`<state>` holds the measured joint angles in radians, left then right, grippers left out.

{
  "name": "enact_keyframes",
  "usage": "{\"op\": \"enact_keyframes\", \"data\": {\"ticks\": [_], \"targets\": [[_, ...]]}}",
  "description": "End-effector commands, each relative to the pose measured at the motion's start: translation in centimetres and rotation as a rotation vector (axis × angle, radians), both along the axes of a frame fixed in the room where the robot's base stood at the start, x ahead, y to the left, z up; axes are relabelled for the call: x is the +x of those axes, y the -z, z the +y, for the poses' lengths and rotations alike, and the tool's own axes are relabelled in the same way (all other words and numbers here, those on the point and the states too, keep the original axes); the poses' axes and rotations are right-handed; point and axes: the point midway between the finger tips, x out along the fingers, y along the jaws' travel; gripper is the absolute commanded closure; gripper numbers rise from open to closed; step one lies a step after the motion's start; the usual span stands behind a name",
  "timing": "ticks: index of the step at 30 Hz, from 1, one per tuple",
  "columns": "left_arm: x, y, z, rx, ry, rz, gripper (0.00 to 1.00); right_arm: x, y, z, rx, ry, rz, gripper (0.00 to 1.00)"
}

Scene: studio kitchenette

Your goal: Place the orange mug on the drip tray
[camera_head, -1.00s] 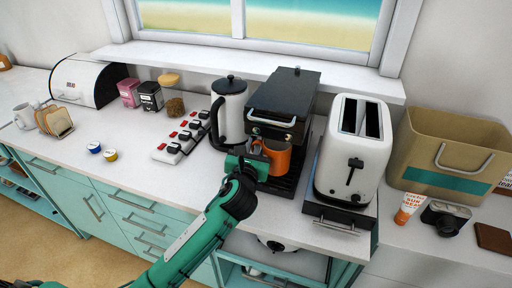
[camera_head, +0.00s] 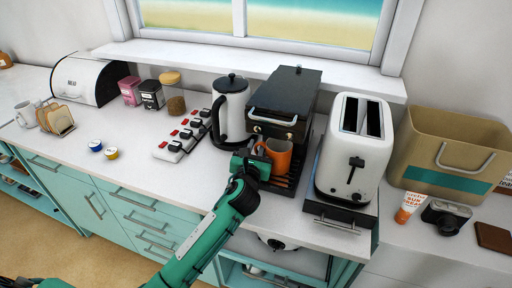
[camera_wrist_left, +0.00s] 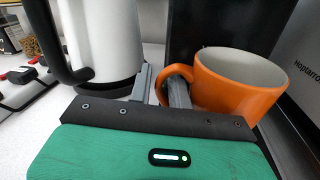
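The orange mug (camera_head: 279,154) is at the front of the black coffee machine (camera_head: 284,98), over the slatted drip tray (camera_head: 283,182). Whether its base touches the slats is hidden. In the left wrist view the mug (camera_wrist_left: 237,82) looks upright, open end up, with its handle toward my gripper. My left gripper (camera_head: 251,163) is left of the mug. The gripper body hides the mug's lower part. My right gripper is not in view.
A white kettle (camera_head: 231,108) stands close left of the gripper. A white toaster (camera_head: 354,150) stands right of the coffee machine. A power strip (camera_head: 182,136) lies left of the kettle. The counter front-left of the gripper is clear.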

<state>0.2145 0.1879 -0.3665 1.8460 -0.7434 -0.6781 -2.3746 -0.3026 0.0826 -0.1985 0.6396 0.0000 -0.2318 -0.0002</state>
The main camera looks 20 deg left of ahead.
Motion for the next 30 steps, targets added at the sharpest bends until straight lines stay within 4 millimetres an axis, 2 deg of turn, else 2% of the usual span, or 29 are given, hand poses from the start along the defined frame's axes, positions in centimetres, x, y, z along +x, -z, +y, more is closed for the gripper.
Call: {"op": "enact_keyframes", "data": {"ticks": [11,14,17,24,30], "targets": [[0.0,-0.2,0.0,-0.001,0.0,0.0,0.68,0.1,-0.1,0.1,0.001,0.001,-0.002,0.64],[-0.7,-0.2,-0.1,0.0,0.0,0.002,0.68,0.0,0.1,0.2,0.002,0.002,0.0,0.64],[-2.2,-0.2,-0.3,0.0,0.001,0.0,0.68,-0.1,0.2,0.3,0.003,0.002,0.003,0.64],[-7.4,-0.2,-1.0,0.0,0.002,0.0,0.68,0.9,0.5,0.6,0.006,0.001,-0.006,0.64],[-10.7,-0.2,-1.3,0.0,0.0,0.0,0.68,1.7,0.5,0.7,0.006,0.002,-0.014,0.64]]}}
